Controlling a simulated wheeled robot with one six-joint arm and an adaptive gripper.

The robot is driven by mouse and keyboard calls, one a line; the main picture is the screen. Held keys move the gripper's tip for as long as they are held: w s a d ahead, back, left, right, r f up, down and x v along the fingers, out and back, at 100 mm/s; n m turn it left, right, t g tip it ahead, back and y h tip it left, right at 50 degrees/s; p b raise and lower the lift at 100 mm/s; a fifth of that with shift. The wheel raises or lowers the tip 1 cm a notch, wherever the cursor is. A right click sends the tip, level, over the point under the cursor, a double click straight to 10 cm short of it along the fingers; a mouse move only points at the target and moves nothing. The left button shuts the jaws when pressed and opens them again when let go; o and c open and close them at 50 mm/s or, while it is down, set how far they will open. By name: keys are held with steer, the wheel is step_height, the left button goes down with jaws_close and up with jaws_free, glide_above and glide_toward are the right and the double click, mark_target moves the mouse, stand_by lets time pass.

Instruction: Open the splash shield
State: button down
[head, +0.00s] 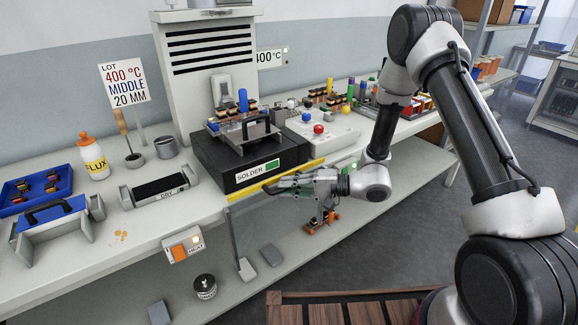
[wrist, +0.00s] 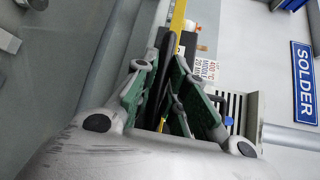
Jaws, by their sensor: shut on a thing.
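The splash shield has a yellow edge strip (head: 290,173) in front of the black solder unit (head: 232,160). A clear panel seems to hang below the strip, in front of the bench edge, its lower part hard to make out. My gripper (head: 277,186) is at the strip, at the front of the solder unit. In the wrist view, my gripper (wrist: 166,75) has its green-padded fingers closed around a black bar, the shield handle (wrist: 161,58). The yellow strip (wrist: 178,16) runs just beyond the fingertips. The fingers hide part of the handle.
A rack of parts (head: 243,125) sits on the solder unit. A dark-topped grey tray (head: 160,190), a flux bottle (head: 94,160) and a heat switch box (head: 184,245) are to the left. A white button box (head: 322,130) stands right. Floor before the bench is partly open.

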steer(key=shift+f, duration=1.35)
steer(key=c, duration=1.5)
jaws_free()
steer(key=shift+o, duration=0.2)
steer(key=v, duration=1.2)
steer(key=shift+r, duration=0.1)
